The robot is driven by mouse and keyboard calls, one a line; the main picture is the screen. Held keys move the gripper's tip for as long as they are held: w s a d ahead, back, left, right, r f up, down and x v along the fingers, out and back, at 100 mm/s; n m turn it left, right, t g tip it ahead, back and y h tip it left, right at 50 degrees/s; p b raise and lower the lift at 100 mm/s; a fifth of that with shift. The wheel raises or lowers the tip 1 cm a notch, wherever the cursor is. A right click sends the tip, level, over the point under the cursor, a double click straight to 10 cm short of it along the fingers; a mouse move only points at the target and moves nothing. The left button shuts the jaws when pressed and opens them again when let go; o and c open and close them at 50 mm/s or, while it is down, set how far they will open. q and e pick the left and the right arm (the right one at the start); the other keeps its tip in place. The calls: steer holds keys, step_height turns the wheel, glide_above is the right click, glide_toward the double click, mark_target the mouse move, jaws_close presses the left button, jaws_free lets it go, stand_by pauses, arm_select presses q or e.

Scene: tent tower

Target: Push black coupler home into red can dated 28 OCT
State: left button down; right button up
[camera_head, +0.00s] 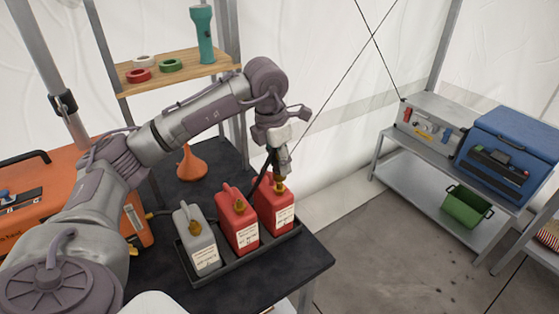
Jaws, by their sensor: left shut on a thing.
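Two red cans stand in a dark tray (262,254), the middle can (237,222) and the right can (268,203). Each has a white label, too small for me to read the date. My left gripper (283,168) points down just above the brass-coloured neck of the right can. It is shut on what appears to be the black coupler, mostly hidden by the fingers. A black hose (262,178) runs beside the gripper. I cannot tell how deep the coupler sits in the neck. My right gripper is not in view.
A grey can (198,238) stands at the tray's left end. An orange funnel (191,163) is behind on the black table (285,278). An orange case (50,195) is at the left. A wooden shelf (185,72) holds tape rolls and a torch.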

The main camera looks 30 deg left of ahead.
arm_select(q)
steer(key=shift+f+b, duration=1.35)
steer(key=shift+f, duration=0.4)
steer(key=c, duration=0.7)
jaws_free()
steer(key=r, duration=0.4)
steer(key=s+r, duration=0.1)
steer(key=r, duration=0.7)
steer(key=shift+s+a, duration=0.35)
steer(key=shift+s, duration=0.05)
steer(key=shift+f, duration=0.1)
